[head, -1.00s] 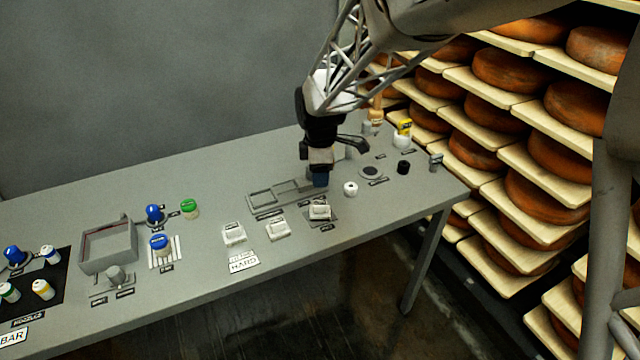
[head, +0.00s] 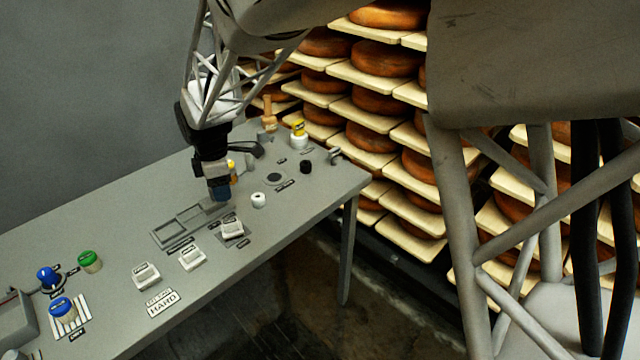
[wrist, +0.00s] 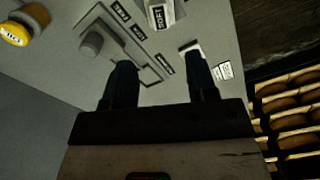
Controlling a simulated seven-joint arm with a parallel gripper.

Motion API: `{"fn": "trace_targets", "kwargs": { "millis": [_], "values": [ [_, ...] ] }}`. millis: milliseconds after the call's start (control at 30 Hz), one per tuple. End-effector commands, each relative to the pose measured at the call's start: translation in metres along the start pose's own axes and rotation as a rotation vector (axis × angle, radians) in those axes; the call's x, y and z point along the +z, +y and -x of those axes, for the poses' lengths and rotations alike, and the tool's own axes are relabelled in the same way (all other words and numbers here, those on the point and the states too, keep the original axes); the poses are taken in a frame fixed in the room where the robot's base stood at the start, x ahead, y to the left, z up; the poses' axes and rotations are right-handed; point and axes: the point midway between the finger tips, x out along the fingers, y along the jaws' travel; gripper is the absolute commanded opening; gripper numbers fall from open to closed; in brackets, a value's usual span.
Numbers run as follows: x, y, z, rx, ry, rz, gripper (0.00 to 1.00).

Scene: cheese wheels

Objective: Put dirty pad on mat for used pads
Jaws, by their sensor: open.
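My gripper (head: 219,196) is open and points down at the far right end of a grey two-part tray (head: 163,238). In the wrist view its two dark fingers (wrist: 160,85) stand apart with no object clearly between them. A white block (head: 232,228) sits on a small grey mat (head: 240,242) just in front of the gripper. Two more white blocks, one in the middle (head: 192,258) and one at left (head: 146,275), stand in the same row. I cannot tell which piece is the dirty pad, or read the small labels to pick out the used-pad mat.
A white round piece (head: 258,200), a dark disc (head: 275,178) and a black knob (head: 305,166) are right of the gripper. A yellow-topped jar (head: 298,134) stands behind. A sign reading HARD (head: 163,302) lies near the front edge. Cheese shelves (head: 380,110) are beyond the table.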

Motion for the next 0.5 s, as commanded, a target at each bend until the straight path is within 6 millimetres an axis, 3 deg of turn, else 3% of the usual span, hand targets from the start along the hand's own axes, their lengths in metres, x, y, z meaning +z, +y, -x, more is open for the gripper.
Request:
{"fn": "trace_targets", "kwargs": {
  "millis": [267, 500],
  "values": [
    [0.008, -0.004, 0.006, 0.005, 0.001, -0.028, 0.53],
    [0.05, -0.028, 0.034, 0.028, 0.007, -0.192, 0.53]
  ]
}}
